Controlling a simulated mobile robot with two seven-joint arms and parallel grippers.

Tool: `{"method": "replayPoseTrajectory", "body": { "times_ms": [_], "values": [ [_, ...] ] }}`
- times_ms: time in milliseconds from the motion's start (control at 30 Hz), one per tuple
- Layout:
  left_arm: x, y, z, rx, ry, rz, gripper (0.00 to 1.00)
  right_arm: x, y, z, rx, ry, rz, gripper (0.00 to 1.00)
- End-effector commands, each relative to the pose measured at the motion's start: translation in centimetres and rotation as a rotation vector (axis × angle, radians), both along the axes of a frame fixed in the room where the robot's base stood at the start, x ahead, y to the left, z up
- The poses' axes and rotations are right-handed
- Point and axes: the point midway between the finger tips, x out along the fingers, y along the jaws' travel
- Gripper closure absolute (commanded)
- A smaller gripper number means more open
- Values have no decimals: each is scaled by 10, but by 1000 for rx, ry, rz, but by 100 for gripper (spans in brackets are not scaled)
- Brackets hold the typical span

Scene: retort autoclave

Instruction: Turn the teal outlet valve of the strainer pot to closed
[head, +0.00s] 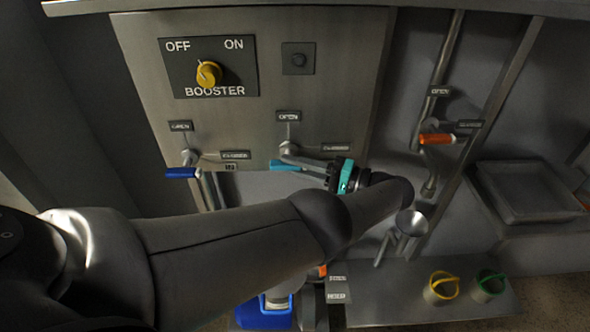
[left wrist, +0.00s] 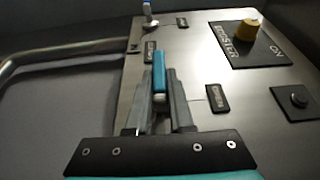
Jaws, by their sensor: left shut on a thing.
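The teal valve handle (head: 284,166) is a short lever in front of the lower edge of the grey panel, below an OPEN label (head: 288,116) and left of a CLOSED label (head: 336,148). My left gripper (head: 303,165) reaches it from the right and is shut on it. In the left wrist view the teal handle (left wrist: 159,72) stands between the two grey fingers of my left gripper (left wrist: 160,92), its far end sticking out past them. The strainer pot cannot be clearly made out. My right gripper is not in view.
A blue-handled valve (head: 181,173) is left of the teal one. An orange-handled valve (head: 437,138) is on a pipe at the right. A yellow booster knob (head: 208,73) is above. A metal funnel (head: 411,223) is right of my forearm; a blue container (head: 264,316) is below it.

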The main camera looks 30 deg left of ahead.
Motion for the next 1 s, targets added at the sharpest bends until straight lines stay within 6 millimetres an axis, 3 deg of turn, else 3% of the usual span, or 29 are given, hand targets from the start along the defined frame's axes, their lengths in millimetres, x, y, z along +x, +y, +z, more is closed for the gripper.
{"method": "replayPoseTrajectory", "body": {
  "times_ms": [433, 467, 700, 1000],
  "values": [
    [-1, 1, 0, 11, 7, 2, 100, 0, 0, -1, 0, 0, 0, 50],
    [-1, 1, 0, 11, 7, 2, 77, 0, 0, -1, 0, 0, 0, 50],
    [0, 1, 0, 8, 6, 1, 50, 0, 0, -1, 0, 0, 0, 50],
    [0, 1, 0, 7, 5, 0, 50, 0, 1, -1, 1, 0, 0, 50]
  ]
}}
